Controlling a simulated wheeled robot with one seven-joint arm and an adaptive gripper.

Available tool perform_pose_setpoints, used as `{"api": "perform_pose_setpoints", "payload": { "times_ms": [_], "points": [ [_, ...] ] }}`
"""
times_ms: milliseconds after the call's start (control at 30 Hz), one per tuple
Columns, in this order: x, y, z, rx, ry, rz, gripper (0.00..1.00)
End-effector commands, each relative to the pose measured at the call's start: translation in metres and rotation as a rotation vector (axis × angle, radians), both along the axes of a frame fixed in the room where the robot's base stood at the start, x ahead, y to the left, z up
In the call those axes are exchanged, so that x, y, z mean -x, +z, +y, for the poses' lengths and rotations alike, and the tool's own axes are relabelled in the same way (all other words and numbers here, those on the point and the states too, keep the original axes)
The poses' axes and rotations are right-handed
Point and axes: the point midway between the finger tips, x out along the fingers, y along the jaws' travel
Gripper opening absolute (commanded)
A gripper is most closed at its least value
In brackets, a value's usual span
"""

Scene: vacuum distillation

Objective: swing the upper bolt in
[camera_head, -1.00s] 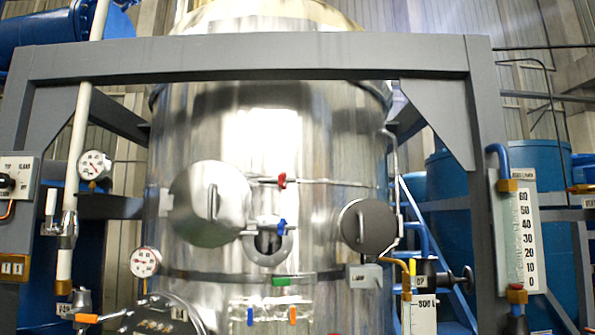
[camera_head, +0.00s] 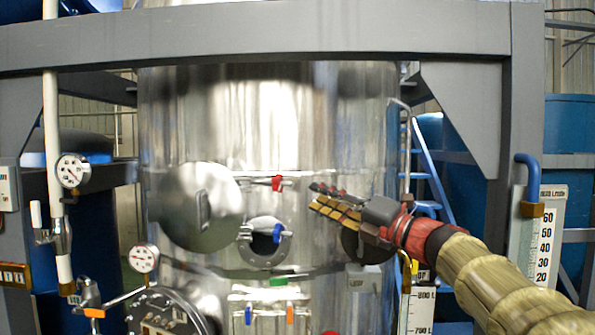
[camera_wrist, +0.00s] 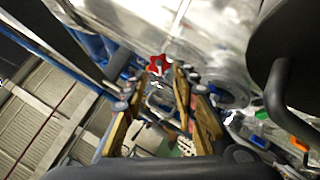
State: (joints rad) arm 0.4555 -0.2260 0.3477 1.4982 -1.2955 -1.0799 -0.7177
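The upper bolt has a red knob (camera_head: 277,183) and sits above a small round port (camera_head: 265,243) on the shiny steel vessel. A lower bolt with a blue knob (camera_head: 278,233) is at the port's right side. My gripper (camera_head: 318,198) points left from the right side, to the right of the red knob and apart from it. In the wrist view, its two fingers (camera_wrist: 160,82) are spread with nothing held, and the red knob (camera_wrist: 158,66) shows beyond the gap between the tips.
A large round cover with a handle (camera_head: 200,207) is left of the port. A dark round cover (camera_head: 351,243) is partly hidden behind my gripper; it looms close at the right in the wrist view (camera_wrist: 270,60). A grey frame beam (camera_head: 250,38) crosses above.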

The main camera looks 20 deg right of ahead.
Motion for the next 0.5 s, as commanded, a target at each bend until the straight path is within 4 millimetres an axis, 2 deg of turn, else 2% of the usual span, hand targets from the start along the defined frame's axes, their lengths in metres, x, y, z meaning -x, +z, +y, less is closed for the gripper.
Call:
{"api": "perform_pose_setpoints", "payload": {
  "times_ms": [167,500],
  "points": [
    [-0.009,0.003,0.008,0.016,0.014,-0.004,0.28],
    [-0.049,0.015,0.036,0.012,0.012,-0.002,0.28]
  ]
}}
